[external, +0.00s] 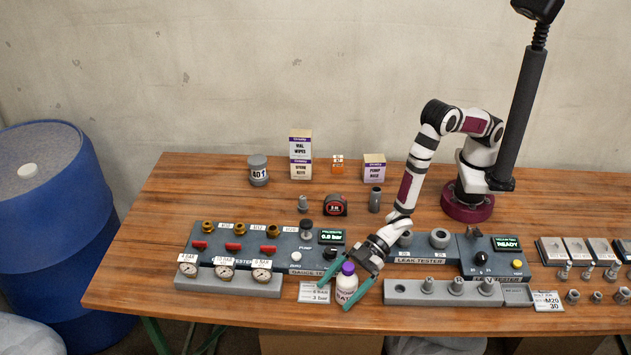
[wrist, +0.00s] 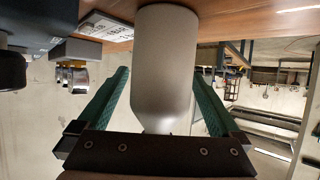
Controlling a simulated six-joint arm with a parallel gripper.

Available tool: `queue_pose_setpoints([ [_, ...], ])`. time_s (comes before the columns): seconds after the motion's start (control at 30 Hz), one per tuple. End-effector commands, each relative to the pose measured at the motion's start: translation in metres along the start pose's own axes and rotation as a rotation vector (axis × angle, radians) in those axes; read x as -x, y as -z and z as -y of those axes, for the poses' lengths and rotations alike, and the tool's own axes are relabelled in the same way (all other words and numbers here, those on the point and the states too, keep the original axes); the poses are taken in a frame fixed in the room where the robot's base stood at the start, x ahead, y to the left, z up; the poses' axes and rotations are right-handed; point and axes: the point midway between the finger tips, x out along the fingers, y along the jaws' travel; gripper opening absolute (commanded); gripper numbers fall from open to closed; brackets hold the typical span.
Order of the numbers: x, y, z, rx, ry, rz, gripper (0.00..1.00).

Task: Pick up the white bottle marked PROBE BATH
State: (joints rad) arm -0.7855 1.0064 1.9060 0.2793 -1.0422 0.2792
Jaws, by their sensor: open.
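The white bottle (external: 347,287) with a purple cap (external: 348,268) stands upright near the front edge of the table. Its label is only partly readable in the external view, with "BATH" on it. My gripper (external: 346,305) is open, with one green finger on each side of the bottle. In the wrist view the bottle (wrist: 165,65) fills the middle, between the two green fingers (wrist: 164,95). I cannot tell whether either finger touches it. The label does not show in the wrist view.
A card reading "3 bar" (external: 315,292) lies just left of the bottle. The gauge tester (external: 235,240) stands behind and to the left. A grey block with several fittings (external: 456,292) stands close on the right. The table's front edge (external: 350,322) is very near.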

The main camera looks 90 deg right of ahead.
Motion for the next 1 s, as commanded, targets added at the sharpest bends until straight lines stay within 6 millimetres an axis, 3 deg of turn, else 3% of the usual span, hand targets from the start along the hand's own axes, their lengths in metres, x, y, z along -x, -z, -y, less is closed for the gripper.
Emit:
queue_pose_setpoints([
  [0.17,-0.0002,0.0001,-0.0001,0.0,0.0,0.0,1.0],
  [0.7,0.0002,0.0004,-0.0001,0.0,0.0,0.0,0.03],
  [1.0,0.001,0.0029,-0.0001,0.0,0.0,-0.002,0.0],
])
